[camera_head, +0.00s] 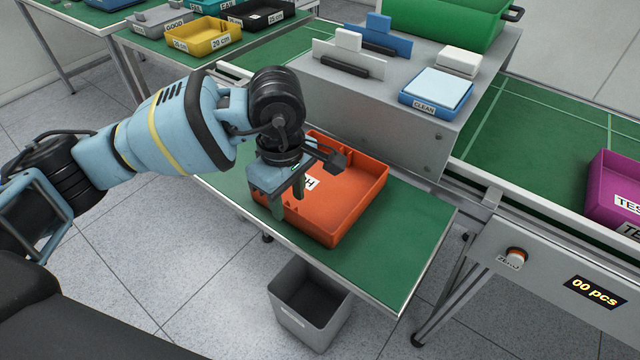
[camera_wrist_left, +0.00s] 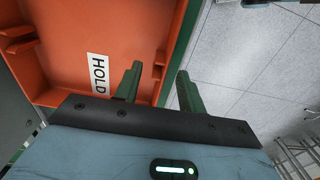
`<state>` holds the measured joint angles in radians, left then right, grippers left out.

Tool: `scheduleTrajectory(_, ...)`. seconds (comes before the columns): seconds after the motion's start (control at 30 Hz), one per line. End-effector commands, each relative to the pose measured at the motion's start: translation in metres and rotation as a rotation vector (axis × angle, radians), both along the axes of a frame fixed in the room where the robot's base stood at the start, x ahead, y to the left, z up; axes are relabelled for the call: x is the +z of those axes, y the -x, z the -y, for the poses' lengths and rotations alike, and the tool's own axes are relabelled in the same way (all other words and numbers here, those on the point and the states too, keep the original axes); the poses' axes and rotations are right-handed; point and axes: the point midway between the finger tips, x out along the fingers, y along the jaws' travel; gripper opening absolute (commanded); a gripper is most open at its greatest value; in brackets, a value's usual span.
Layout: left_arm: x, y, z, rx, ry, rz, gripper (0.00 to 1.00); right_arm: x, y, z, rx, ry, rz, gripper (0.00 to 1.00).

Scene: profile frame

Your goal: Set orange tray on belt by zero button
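The orange tray (camera_head: 348,212), labelled HOLD, lies on a green-topped side table (camera_head: 405,243). My left gripper (camera_head: 288,198) is over the tray's near-left wall, pointing down. In the left wrist view its two fingers (camera_wrist_left: 158,80) are spread, one on the inner side of the orange tray wall (camera_wrist_left: 165,30) and one on the outer side, with a visible gap. The zero button (camera_head: 516,254) is orange-topped on the grey front panel at the right. The green belt (camera_head: 540,135) runs behind that panel. My right gripper is not in view.
A magenta tray (camera_head: 612,190) sits on the belt at the right edge. A grey stand (camera_head: 415,125) with a blue CLEAN tray (camera_head: 437,98) rises behind the orange tray. A grey bin (camera_head: 310,305) stands on the floor. The belt between stand and magenta tray is clear.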

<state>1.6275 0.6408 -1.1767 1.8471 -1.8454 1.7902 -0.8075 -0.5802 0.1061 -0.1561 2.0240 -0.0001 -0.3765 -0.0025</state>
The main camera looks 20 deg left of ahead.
Motion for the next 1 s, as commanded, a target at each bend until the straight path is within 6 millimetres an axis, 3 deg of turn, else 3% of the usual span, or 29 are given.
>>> scheduleTrajectory(0.2, -0.022, 0.0, 0.0, -0.001, 0.0, 0.0, 0.4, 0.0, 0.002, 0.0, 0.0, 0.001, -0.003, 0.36)
scheduleTrajectory(0.47, -0.023, 0.0, 0.0, -0.001, 0.0, 0.0, 0.39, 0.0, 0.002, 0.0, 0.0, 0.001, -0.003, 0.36)
scheduleTrajectory(0.77, -0.023, 0.0, 0.0, -0.001, 0.0, 0.001, 0.0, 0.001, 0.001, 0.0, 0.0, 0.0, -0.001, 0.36)
scheduleTrajectory(1.0, -0.022, -0.001, 0.0, -0.001, 0.001, 0.003, 0.0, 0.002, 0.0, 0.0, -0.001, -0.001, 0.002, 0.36)
